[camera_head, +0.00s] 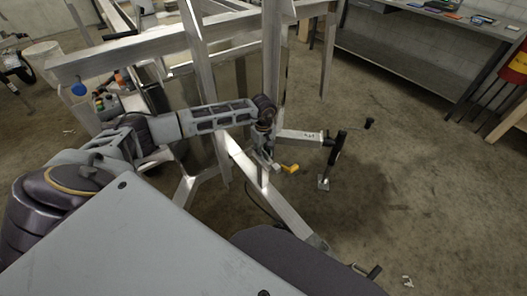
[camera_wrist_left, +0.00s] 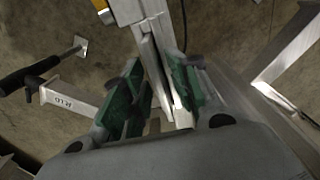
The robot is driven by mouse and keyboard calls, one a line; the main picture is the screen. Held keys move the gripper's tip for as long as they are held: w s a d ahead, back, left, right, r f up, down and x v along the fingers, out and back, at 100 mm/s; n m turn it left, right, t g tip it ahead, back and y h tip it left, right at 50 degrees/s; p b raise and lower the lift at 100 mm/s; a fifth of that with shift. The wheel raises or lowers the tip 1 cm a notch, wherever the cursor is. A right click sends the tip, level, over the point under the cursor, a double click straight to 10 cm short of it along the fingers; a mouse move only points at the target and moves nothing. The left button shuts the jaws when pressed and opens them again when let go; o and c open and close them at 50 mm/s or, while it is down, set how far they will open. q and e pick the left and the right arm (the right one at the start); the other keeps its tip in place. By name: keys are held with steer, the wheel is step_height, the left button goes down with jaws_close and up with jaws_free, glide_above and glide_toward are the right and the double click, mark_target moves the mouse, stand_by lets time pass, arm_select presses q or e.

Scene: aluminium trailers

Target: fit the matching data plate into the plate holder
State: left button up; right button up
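My left gripper (camera_head: 266,148) is low over the trailer's drawbar, beside an upright aluminium post. In the left wrist view its two green-padded fingers (camera_wrist_left: 157,82) stand apart, with metal of the drawbar (camera_wrist_left: 150,35) showing between and beyond them. No plate can be made out in the fingers. I cannot pick out the data plate or the plate holder for certain in either view. A short side beam (camera_wrist_left: 70,96) bears small dark characters, too small to read surely. My right gripper is not in view.
A jack with a black handle (camera_head: 337,149) stands right of the drawbar. A yellow part (camera_head: 290,168) sits close to my left gripper. A workbench (camera_head: 420,55) with small coloured items is at the back right. The floor between is clear.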

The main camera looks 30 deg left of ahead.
arm_select(q)
steer(key=shift+s, duration=0.1)
step_height(320, 180, up, 12)
stand_by(0.9)
steer(key=shift+d, duration=0.1)
stand_by(0.8)
